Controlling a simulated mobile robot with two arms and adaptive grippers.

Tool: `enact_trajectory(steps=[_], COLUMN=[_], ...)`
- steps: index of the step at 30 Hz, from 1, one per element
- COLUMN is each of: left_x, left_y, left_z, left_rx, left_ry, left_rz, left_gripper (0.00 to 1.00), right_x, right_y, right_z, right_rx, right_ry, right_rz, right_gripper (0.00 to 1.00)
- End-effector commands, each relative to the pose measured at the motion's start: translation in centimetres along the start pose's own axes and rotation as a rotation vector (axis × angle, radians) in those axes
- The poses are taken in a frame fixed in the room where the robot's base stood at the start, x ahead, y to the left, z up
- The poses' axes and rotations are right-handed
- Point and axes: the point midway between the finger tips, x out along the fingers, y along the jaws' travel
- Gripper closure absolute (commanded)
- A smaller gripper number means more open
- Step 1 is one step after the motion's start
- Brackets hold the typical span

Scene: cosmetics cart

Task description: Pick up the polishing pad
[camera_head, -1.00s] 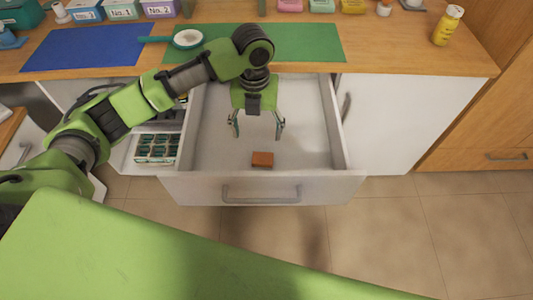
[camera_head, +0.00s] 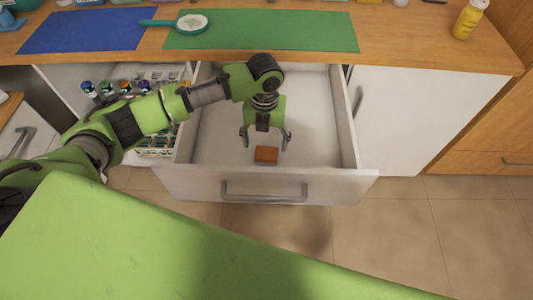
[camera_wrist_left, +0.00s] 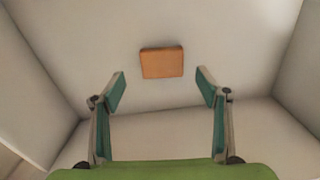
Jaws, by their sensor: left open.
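The polishing pad looks like a small orange-brown block (camera_head: 266,154) lying on the floor of the open white drawer (camera_head: 220,135), near its front wall. It also shows in the left wrist view (camera_wrist_left: 162,62), above and between the fingertips. My left gripper (camera_head: 264,143) is inside the drawer's opening, pointing down with its fingers spread. In the left wrist view the gripper (camera_wrist_left: 160,88) is open and empty, and the block is beyond the fingertips, not between the finger pads. My right gripper is not in view.
The drawer's side walls and front panel (camera_head: 330,188) surround the gripper. Another open drawer with small bottles (camera_head: 125,87) is to the left. The wooden countertop (camera_head: 420,40) above holds a blue mat (camera_head: 85,30), a green mat (camera_head: 290,30) and a yellow bottle (camera_head: 468,19).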

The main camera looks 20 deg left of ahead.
Motion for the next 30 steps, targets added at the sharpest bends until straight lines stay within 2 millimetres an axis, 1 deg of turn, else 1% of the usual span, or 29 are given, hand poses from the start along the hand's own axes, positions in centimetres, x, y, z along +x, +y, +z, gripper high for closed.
enact_trajectory(steps=[5, 10, 13, 16, 22, 23, 24, 27, 30], left_x=[1.4, 4.0, 5.1, 5.6, 5.6, 5.6, 5.6, 5.6, 5.5], left_y=[-0.1, -0.3, -0.4, -0.4, -0.3, -0.3, -0.3, -0.3, -0.3], left_z=[-0.1, 0.1, 0.1, 0.1, 0.1, 0.1, 0.1, 0.1, 0.1], left_rx=[0.001, -0.001, 0.001, 0.001, 0.002, 0.002, 0.001, 0.001, 0.001], left_ry=[0.003, 0.003, 0.001, 0.0, 0.0, 0.0, 0.0, 0.0, -0.001], left_rz=[0.002, 0.002, 0.002, 0.002, 0.001, 0.002, 0.001, 0.002, 0.001], left_gripper=[0.32, 0.32, 0.32, 0.32, 0.32, 0.4, 0.5, 0.74, 0.74], right_x=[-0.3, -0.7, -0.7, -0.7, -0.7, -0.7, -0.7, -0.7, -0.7], right_y=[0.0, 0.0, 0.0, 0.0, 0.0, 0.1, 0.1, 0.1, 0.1], right_z=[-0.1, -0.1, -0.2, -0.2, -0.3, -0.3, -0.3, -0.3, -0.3], right_rx=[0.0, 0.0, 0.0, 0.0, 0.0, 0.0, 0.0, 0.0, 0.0], right_ry=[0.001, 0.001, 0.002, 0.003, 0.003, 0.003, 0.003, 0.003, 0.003], right_rz=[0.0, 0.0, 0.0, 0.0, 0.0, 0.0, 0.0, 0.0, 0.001], right_gripper=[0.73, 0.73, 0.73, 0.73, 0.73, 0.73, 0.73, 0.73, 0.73])
